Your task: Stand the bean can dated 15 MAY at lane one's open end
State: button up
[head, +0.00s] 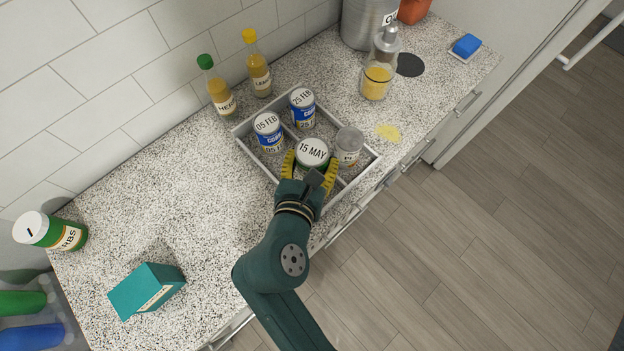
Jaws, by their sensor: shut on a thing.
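The can dated 15 MAY (312,150) has a pale lid with its date facing up. My gripper (310,170) is shut on it, with yellow fingers on both sides. The can is over the near part of a grey-walled tray (256,165); whether it touches the tray floor I cannot tell. Two blue cans stand in the tray's far part: one dated 05 FEB (268,134) at left and one dated 25 FEB (302,108) to its right. A grey can (348,146) stands right of the held can. Lane numbers are not visible, and my gripper hides the tray's near side.
A green-capped bottle (217,88) and a yellow-capped bottle (257,65) stand behind the tray. A pump bottle (378,70) and a yellow spill (388,133) are to the right. A teal box (147,289) and a green tub (52,231) are left. Counter between is clear.

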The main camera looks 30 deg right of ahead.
notch_tip(320, 180, down, 8)
jog(key=shift+r+b, duration=0.25)
jog(key=shift+b, duration=1)
jog(key=shift+f, duration=0.15)
jog(key=o, duration=1.3)
jog(key=shift+f, duration=0.1)
jog(key=shift+c, duration=0.2)
